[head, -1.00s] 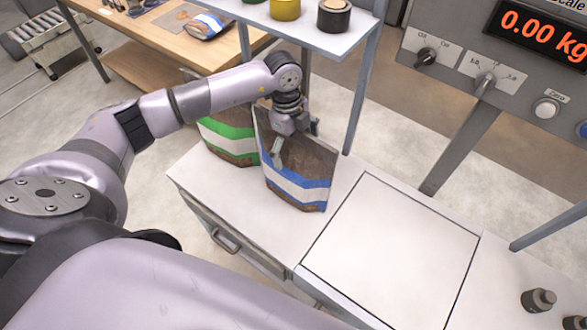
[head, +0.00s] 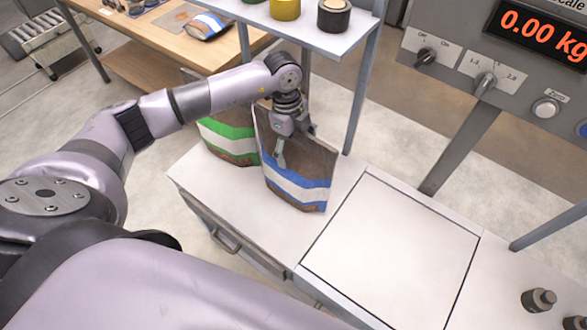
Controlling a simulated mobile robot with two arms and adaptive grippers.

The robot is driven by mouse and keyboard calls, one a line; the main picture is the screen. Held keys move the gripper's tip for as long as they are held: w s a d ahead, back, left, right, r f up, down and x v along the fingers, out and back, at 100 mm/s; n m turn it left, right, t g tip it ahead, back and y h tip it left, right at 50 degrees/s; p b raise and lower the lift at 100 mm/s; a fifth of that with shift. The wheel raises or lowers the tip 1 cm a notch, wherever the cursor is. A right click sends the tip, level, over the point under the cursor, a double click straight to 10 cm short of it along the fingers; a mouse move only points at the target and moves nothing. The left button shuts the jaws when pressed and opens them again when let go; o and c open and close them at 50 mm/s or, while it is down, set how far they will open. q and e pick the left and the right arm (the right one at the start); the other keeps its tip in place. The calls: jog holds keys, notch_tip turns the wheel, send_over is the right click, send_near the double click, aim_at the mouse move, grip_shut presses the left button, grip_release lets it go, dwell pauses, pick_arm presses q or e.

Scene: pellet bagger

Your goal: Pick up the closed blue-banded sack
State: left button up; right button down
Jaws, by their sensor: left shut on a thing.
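The blue-banded sack (head: 297,185) stands upright on the white counter (head: 240,200), brown with blue and white bands. My left gripper (head: 287,150) is at its upper part, shut on it, with one finger showing against the sack's front face. The other finger is mostly hidden behind the sack and the wrist. A green-banded sack (head: 228,138) stands just behind and to the left of it, partly covered by my left arm. My right gripper is not in the picture.
A bare white scale plate (head: 395,245) lies right of the sack. Another blue-banded sack (head: 208,25) lies on the wooden table (head: 150,50). The display reads 0.00 kg.

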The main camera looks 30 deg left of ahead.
pick_arm(q)
jog(key=shift+c, duration=1.2)
jog(key=shift+r, duration=0.1)
